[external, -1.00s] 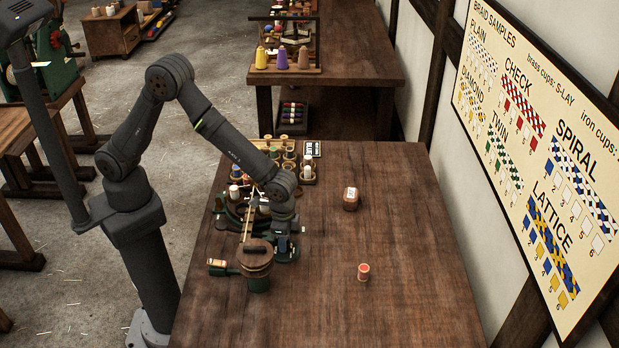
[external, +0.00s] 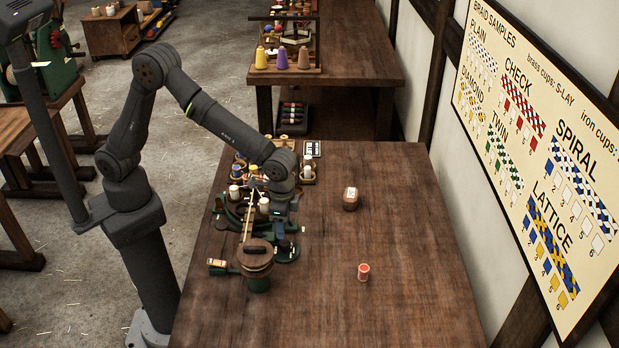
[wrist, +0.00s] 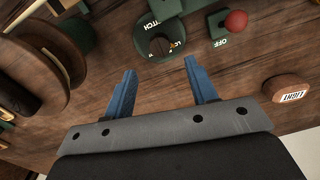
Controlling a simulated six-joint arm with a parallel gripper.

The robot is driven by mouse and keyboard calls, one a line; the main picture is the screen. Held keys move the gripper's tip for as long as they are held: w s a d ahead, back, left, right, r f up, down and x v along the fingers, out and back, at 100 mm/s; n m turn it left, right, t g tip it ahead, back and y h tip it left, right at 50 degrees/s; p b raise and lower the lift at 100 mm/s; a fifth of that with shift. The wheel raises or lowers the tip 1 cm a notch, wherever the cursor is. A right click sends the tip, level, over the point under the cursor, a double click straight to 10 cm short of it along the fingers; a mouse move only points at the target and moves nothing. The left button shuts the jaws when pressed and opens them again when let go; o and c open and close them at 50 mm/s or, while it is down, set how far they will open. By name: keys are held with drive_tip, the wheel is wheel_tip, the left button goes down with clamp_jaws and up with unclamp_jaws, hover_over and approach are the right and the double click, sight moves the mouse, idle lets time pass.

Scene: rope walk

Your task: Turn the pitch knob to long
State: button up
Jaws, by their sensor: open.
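The pitch knob (wrist: 159,46) is a dark round knob on a green mount in the wrist view. In the wrist view the knob appears just beyond the gap between the fingertips, and I see no contact.
A red ball handle (wrist: 236,20) by an "OFF" plate is right of the knob. A large wooden reel (wrist: 30,70) is at left.

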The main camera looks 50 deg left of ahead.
sight(284, 242)
wheel_tip(284, 242, up, 10)
drive_tip(key=shift+r, duration=0.2)
drive_tip(key=shift+s, duration=0.1)
idle(0.5)
wheel_tip(284, 242, down, 18)
drive_tip(key=shift+r, duration=0.2)
idle(0.4)
drive_tip(key=shift+r, duration=0.1)
